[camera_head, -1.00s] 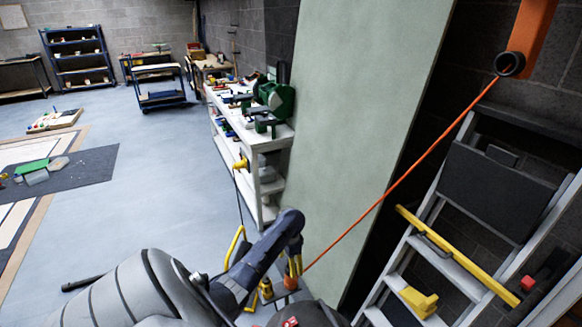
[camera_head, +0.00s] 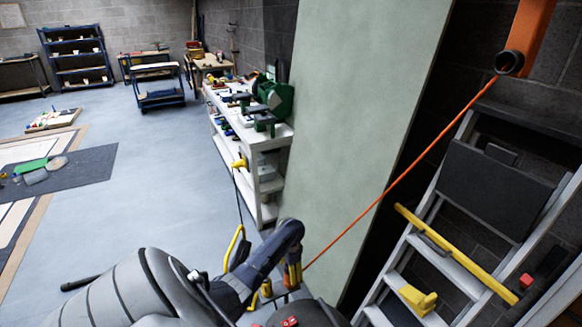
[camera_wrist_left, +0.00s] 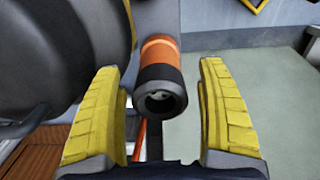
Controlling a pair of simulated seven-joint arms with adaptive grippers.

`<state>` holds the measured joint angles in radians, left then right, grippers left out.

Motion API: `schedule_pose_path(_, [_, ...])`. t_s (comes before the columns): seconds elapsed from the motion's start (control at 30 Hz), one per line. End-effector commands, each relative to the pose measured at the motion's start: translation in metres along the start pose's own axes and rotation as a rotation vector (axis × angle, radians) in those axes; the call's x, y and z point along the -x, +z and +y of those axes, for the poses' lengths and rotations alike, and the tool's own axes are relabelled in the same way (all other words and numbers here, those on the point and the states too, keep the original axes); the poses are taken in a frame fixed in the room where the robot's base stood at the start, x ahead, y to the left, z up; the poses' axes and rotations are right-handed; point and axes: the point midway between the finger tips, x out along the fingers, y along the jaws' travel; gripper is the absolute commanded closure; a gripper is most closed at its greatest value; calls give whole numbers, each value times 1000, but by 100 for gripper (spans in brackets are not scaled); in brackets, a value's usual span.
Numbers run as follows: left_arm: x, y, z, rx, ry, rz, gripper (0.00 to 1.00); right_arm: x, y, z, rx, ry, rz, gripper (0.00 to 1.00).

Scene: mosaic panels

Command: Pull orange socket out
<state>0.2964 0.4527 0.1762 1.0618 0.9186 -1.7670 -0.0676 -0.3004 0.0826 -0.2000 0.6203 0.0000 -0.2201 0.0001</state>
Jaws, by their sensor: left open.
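The orange socket (camera_wrist_left: 160,52) shows in the left wrist view as an orange band with a dark round end (camera_wrist_left: 160,92) facing the camera. It lies between the two yellow fingers of my left gripper (camera_wrist_left: 165,110), with visible gaps on both sides. The gripper is open. In the head view my left gripper (camera_head: 291,272) is low in the middle, where the orange cord (camera_head: 400,177) runs down to it; the socket is hidden or too small to tell there. My right gripper is not in view.
A ladder (camera_head: 445,255) with yellow parts stands at the right. A pale green panel (camera_head: 360,110) stands behind the cord. The orange cord hangs from a dark ring (camera_head: 509,63) on an orange bracket. A white workbench (camera_head: 268,150) with tools is beyond; open floor lies left.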

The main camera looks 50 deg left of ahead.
Motion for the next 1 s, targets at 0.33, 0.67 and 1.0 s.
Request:
schedule_pose_path(0.33, [-31, 0, 0, 0, 1, -1, 25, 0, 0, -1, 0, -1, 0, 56])
schedule_pose_path(0.67, [-40, 0, 0, 0, 0, 0, 25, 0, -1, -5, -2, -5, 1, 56])
schedule_pose_path(1.0, [-40, 0, 0, 0, 0, 0, 25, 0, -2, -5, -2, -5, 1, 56])
